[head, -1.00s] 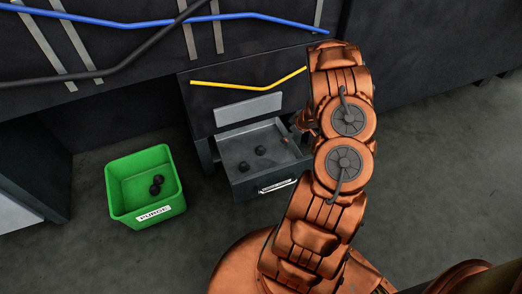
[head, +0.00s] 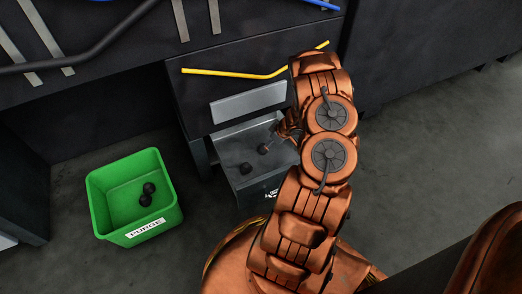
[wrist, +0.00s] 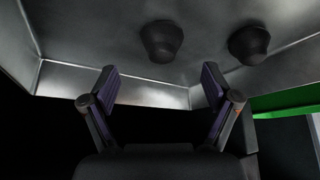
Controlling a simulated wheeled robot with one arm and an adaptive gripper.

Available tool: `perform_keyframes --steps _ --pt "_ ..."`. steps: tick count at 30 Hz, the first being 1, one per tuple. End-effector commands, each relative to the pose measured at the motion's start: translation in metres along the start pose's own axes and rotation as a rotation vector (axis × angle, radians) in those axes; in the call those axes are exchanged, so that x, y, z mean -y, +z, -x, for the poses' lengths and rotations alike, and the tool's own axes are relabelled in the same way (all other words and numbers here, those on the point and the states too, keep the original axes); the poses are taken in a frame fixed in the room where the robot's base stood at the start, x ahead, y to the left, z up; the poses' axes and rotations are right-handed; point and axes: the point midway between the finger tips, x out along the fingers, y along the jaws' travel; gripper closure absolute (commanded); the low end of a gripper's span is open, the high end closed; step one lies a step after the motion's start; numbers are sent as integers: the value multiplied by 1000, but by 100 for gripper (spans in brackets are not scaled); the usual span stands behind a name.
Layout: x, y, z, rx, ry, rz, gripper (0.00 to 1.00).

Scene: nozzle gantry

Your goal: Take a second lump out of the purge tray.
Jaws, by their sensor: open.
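The purge tray (head: 232,137) is a grey metal drawer standing open below the dark cabinet. Two dark lumps lie in it, one toward the front left (head: 246,169) and one farther back and right (head: 263,148). In the wrist view the two lumps (wrist: 161,41) (wrist: 248,44) sit apart on the tray floor, beyond my fingertips. My gripper (wrist: 160,84) is open and empty, its fingers apart with the tray wall behind them. In the head view it is at the tray's right side, close to the farther lump, partly hidden by my arm.
A green bin (head: 108,226) labelled PURGE stands on the floor left of the tray, with two dark lumps (head: 149,188) (head: 145,200) inside. A yellow pipe (head: 235,74) runs across the cabinet above the tray. Floor shows clear between bin and tray.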

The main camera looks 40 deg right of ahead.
Motion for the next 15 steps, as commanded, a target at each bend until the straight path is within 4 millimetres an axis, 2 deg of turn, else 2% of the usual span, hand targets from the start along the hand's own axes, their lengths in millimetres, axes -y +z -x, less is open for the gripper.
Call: perform_keyframes --steps 7,15 --pt "1 2 -18 0 0 -3 13" --pt "3 -2 -53 -2 1 1 13"
